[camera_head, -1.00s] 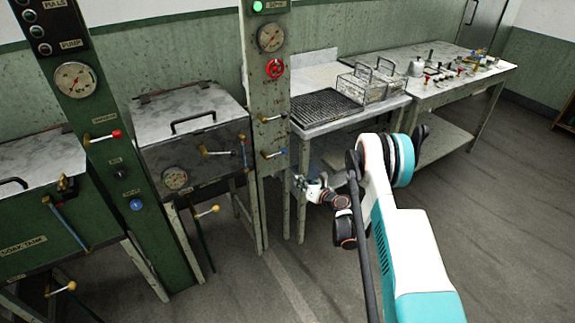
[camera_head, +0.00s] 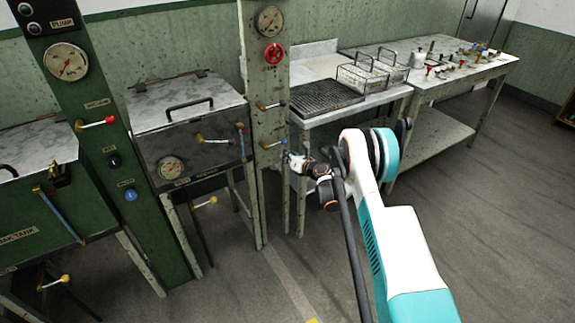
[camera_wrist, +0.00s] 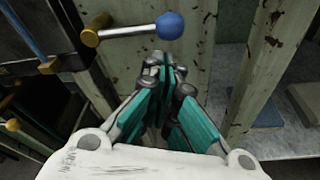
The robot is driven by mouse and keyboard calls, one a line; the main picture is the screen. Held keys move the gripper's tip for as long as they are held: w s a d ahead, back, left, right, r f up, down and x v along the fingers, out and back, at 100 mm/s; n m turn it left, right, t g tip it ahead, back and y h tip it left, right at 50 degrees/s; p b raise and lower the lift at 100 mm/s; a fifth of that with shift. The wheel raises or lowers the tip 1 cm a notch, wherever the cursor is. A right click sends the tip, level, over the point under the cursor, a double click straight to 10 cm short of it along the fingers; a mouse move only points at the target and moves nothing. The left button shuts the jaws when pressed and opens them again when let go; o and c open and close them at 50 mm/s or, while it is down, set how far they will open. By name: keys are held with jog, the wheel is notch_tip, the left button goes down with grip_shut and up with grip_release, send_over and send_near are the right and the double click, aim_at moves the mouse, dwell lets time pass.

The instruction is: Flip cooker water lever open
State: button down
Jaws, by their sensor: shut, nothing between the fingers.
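A lever with a blue knob (camera_head: 283,141) sticks out to the right from a brass base on the pale green post (camera_head: 256,205). It looks level in the wrist view, where its blue ball (camera_wrist: 170,25) and brass base (camera_wrist: 90,37) show clearly. No label beside it is readable. My gripper (camera_head: 291,159) is just below and right of the knob. In the wrist view my gripper (camera_wrist: 163,68) is shut and empty, its tips just under the blue ball; I cannot tell whether they touch it.
Above on the post are another lever (camera_head: 271,106), a red valve wheel (camera_head: 274,53) and a gauge (camera_head: 270,20). The dark cooker box (camera_head: 190,150) stands left. A table with a grate (camera_head: 326,98) and wire baskets stands right. The floor in front is clear.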

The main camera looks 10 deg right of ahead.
aim_at(283, 140)
jog(key=shift+w+r, duration=0.1)
jog(key=shift+r, duration=0.15)
jog(key=shift+d+r+n, duration=0.2)
jog(key=shift+r+n, duration=0.25)
jog(key=shift+n, duration=0.05)
dwell(0.4)
notch_tip(283, 140, up, 4)
jog(key=n+h, duration=0.1)
jog(key=n, duration=0.1)
jog(key=n+h, duration=0.1)
jog(key=n, duration=0.1)
jog(key=shift+r+n+t, duration=0.2)
jog(key=shift+n+t, duration=0.2)
jog(key=s+a+r, duration=0.1)
jog(key=a+r, duration=0.3)
jog(key=r, duration=0.1)
jog(key=shift+s+a+r, duration=0.2)
jog(key=shift+a, duration=0.15)
dwell(0.6)
